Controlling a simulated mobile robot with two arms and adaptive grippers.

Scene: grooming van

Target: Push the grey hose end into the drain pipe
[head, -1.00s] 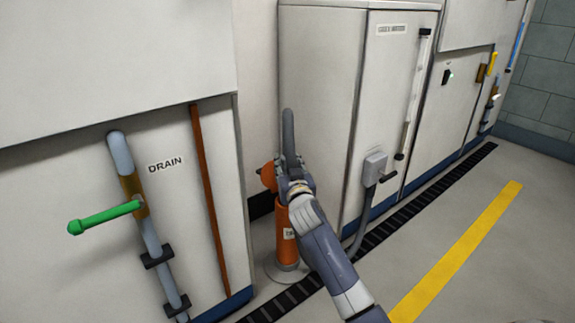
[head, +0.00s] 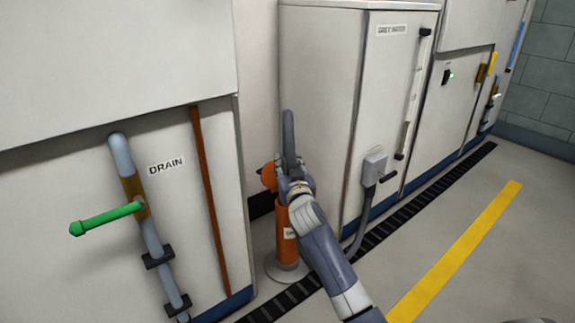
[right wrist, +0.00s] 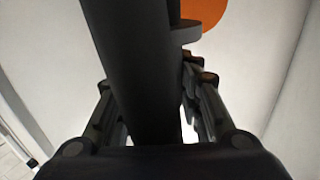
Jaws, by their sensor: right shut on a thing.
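The dark grey hose end (head: 288,130) sticks up, nearly upright, from my right gripper (head: 292,178), which is shut on it. In the right wrist view the hose end (right wrist: 135,70) runs as a thick dark cylinder between my fingers. The orange drain pipe (head: 287,245) stands upright on a round floor base, directly below the gripper in the head view. An orange round part (head: 268,176) shows at its upper left. The pipe's mouth is hidden by my gripper, so I cannot tell whether the hose is in it. My left gripper is not in view.
A left cabinet marked DRAIN (head: 180,215) carries a grey pipe (head: 152,235) with a green handle (head: 105,217) sticking out. A grey water cabinet (head: 385,110) with a grey box (head: 375,167) stands close on the right. A dark floor grate (head: 440,180) runs alongside; the floor at right is clear.

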